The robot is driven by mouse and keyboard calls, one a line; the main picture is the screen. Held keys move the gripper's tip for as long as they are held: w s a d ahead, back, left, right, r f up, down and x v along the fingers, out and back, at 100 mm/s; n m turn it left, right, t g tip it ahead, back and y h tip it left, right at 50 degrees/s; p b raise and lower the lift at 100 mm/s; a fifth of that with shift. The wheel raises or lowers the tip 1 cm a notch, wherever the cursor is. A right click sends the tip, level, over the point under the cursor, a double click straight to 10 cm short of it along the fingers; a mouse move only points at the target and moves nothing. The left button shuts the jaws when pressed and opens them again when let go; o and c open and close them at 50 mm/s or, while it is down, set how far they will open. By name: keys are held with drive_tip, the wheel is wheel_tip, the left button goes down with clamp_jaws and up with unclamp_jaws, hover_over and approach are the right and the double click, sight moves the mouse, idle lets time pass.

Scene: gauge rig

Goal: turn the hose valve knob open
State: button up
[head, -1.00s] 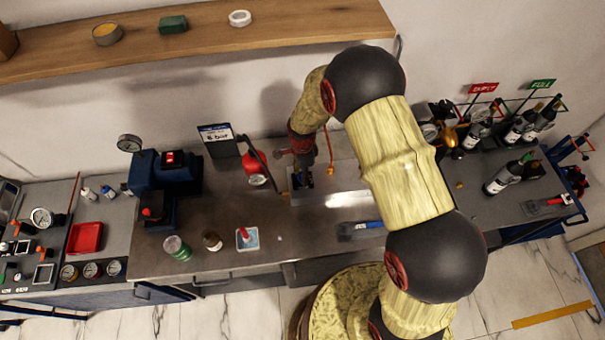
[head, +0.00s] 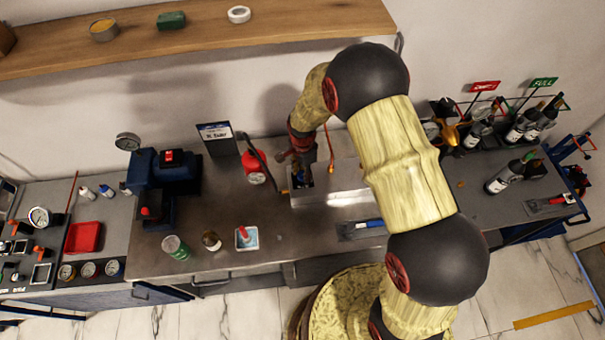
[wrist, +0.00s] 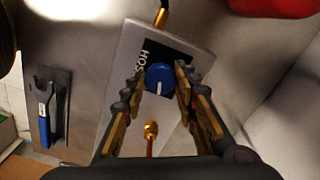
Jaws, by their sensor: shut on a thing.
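The blue hose valve knob (wrist: 160,79) has a white pointer line aimed toward the bottom of the wrist view. It sits on a grey metal box with a black label panel (wrist: 150,52), part of whose lettering shows as "HOS". My gripper (wrist: 161,84) is shut on the knob, one finger on each side. In the head view my gripper (head: 301,178) reaches down to the box (head: 345,186), and the knob is mostly hidden there by the fingers. A hose with brass fittings (wrist: 161,17) leaves the box at the top of the wrist view.
A red cylinder with a gauge (head: 254,166) stands left of the box. A blue-handled tool in a dark tray (head: 361,228) lies in front of it. A blue machine (head: 165,184) stands farther left, and bottles (head: 503,178) stand at right.

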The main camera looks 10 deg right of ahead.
sight(302, 175)
drive_tip(key=n+b, duration=0.1)
drive_tip(key=n, duration=0.2)
drive_tip(key=shift+n, duration=0.4)
drive_tip(key=n+b, duration=0.1)
drive_tip(key=n, duration=0.2)
drive_tip(key=shift+n, duration=0.3)
drive_tip(key=n+b, duration=0.1)
drive_tip(key=n, duration=0.2)
drive_tip(key=shift+w+n, duration=0.1)
drive_tip(key=shift+n, duration=0.2)
drive_tip(key=shift+n+b, duration=0.3)
drive_tip(key=shift+n, duration=1.6)
drive_tip(key=shift+r, duration=0.1)
drive_tip(key=o, duration=1.2)
drive_tip(key=shift+c, duration=0.2)
wheel_tip(302, 175, up, 12)
